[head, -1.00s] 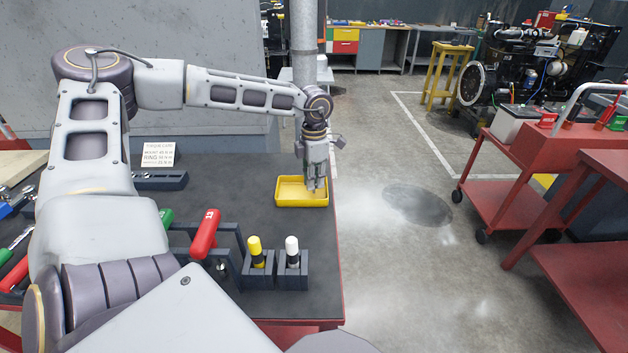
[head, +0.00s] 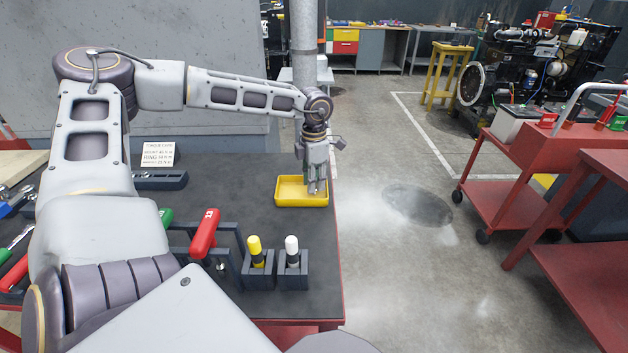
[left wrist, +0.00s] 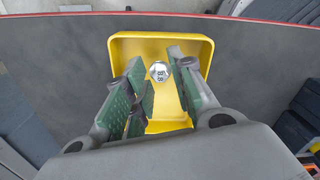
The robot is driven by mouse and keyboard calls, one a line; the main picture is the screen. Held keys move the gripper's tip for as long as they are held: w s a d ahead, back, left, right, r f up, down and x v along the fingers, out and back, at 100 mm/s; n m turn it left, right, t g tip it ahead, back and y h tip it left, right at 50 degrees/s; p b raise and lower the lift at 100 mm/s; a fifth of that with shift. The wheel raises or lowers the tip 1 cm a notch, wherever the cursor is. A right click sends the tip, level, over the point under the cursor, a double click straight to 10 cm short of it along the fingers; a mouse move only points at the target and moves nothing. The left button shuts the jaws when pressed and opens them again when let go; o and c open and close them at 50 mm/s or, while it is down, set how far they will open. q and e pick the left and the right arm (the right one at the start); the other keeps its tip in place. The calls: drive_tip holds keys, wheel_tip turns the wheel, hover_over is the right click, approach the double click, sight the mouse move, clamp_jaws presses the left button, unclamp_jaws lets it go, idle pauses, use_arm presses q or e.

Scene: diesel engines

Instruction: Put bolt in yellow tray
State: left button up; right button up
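The yellow tray (head: 287,204) lies on the dark bench top near its right edge, and it fills the middle of the left wrist view (left wrist: 190,45). The bolt (left wrist: 159,71) shows in the left wrist view as a round silver head with raised marks, facing the camera, inside the tray's outline. My left gripper (head: 317,190) points down over the right part of the tray. In the left wrist view its green-padded fingers (left wrist: 160,88) are apart, with gaps on both sides of the bolt head. The bolt is hidden in the head view. My right gripper is not seen.
A yellow-capped marker (head: 255,252) and a white-capped marker (head: 292,252) stand in dark holders at the front of the bench. A red-handled tool (head: 205,234) is left of them. A sign card (head: 158,154) stands behind. The bench top around the tray is clear.

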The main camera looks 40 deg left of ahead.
use_arm(q)
drive_tip(key=shift+o, duration=0.4)
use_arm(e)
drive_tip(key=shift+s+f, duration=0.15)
use_arm(q)
drive_tip(key=shift+r, duration=0.15)
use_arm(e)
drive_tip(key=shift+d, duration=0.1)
use_arm(q)
drive_tip(key=shift+r, duration=0.4)
wheel_tip(320, 180, up, 11)
drive_tip(key=p, duration=0.1)
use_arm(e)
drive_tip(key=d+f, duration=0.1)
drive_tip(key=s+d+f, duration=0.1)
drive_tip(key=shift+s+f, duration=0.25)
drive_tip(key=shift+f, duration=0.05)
use_arm(q)
drive_tip(key=shift+r, duration=0.1)
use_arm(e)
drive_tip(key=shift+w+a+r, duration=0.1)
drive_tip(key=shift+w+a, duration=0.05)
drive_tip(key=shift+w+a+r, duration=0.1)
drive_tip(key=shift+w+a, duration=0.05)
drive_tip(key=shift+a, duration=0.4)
